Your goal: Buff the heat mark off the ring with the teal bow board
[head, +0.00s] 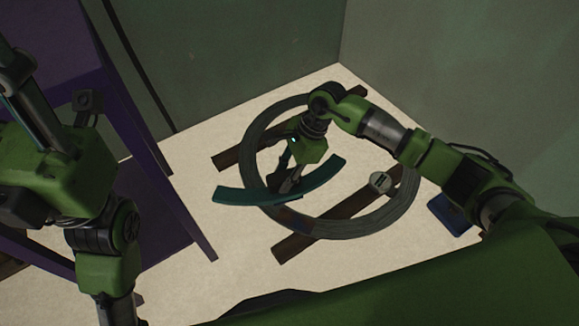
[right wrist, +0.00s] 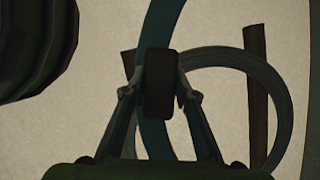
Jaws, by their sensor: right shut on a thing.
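The grey ring (head: 403,210) lies flat across two dark wooden bars (head: 300,240) on the pale floor. A brownish discoloured patch (head: 297,222) shows on its near left part, partly beside the board. The teal bow board (head: 240,195) is curved and reaches across the ring's near left side; whether it touches the ring I cannot tell. My right gripper (head: 289,184) is shut on the board's dark grip block (right wrist: 160,84), with the teal strip (right wrist: 153,135) behind it in the right wrist view. My left arm is at the left; its gripper is not visible.
A purple shelf frame (head: 135,110) stands at the left. Greenish walls meet behind the ring. A small blue box (head: 449,214) lies right of the ring, and a round pale disc (head: 380,182) sits at the ring's right side. Bare floor shows left of the ring.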

